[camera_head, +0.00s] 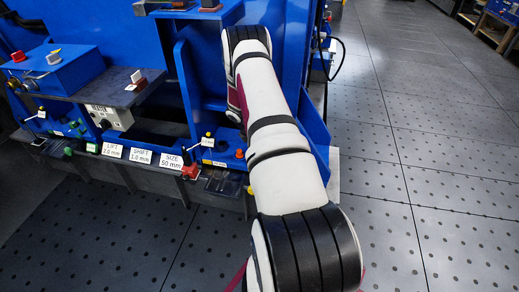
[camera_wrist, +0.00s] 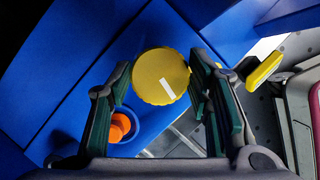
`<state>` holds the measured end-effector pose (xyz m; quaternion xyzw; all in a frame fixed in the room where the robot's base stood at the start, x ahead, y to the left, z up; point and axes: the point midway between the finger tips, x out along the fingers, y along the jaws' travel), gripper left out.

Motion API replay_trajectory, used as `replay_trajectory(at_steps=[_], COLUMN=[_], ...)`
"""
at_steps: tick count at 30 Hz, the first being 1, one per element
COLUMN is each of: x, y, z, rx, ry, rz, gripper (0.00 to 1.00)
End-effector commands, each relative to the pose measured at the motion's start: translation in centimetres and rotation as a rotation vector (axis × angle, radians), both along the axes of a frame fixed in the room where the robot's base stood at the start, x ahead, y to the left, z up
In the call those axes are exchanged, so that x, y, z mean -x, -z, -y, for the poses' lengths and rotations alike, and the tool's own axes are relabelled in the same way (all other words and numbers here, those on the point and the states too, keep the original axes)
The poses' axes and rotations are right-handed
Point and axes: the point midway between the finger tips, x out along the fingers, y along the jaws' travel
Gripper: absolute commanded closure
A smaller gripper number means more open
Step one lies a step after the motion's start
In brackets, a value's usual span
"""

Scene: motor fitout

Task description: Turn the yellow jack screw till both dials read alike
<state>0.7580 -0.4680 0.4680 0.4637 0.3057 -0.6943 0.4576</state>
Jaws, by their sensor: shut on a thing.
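The yellow jack screw (camera_wrist: 160,76) shows in the wrist view as a round, ridged yellow knob with a white mark on its face. My gripper (camera_wrist: 158,88) is shut on it, with one dark finger on its left side and one on its right. In the head view my arm hides the gripper and the knob. I cannot make out the two dials or their readings in either view.
In the wrist view an orange knob (camera_wrist: 120,127) sits near the left finger, and a yellow bar (camera_wrist: 263,68) is right of the right finger. The head view shows a blue box (camera_head: 55,72), a red knob (camera_head: 190,171), several labels and clear floor (camera_head: 430,160) at right.

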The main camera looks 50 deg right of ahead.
Motion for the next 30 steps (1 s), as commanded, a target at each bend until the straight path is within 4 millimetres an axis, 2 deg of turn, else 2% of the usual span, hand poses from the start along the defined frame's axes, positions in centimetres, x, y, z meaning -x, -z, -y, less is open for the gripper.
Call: replay_trajectory(at_steps=[1,18,30], x=[-0.16,-0.24,-0.18], y=[0.44,0.50,0.42], z=[0.02,0.16,0.22], rx=[0.000,-0.001,-0.002], ry=[0.045,0.578,0.843], rz=[0.002,0.002,0.001], gripper=[0.82,0.82,0.82])
